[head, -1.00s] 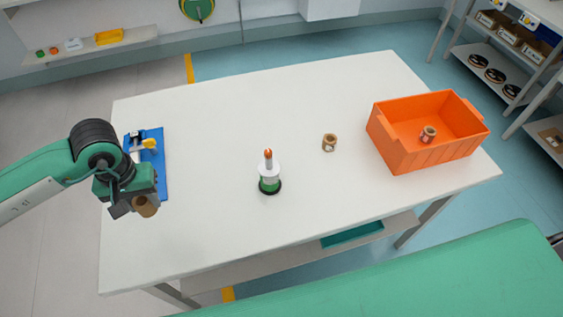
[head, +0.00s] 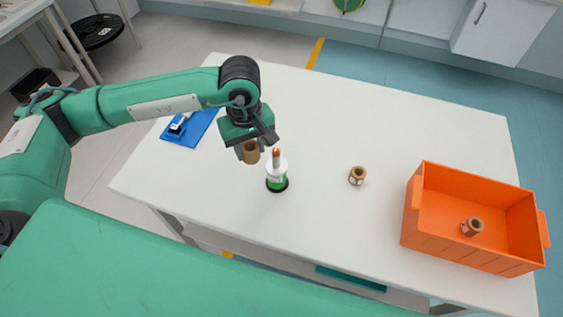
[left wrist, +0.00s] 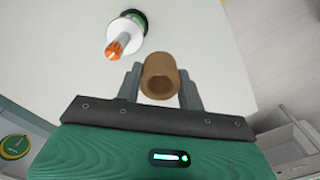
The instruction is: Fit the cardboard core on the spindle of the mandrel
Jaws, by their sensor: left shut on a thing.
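My left gripper (head: 249,153) is shut on a brown cardboard core (head: 251,152), which it holds above the table. The core also shows between the fingers in the left wrist view (left wrist: 160,75), its open end toward the camera. The mandrel (head: 277,172) stands upright on the table just right of the core in the head view. It has a dark base with a green band, a white collar and a spindle with an orange tip (head: 276,153). In the left wrist view the spindle (left wrist: 120,45) is up and left of the core, apart from it. My right gripper is not in view.
A second core (head: 357,175) stands on the white table (head: 330,120) right of the mandrel. An orange crate (head: 430,240) at the right holds another core (head: 472,227). A blue board (head: 200,125) lies at the left, behind my arm.

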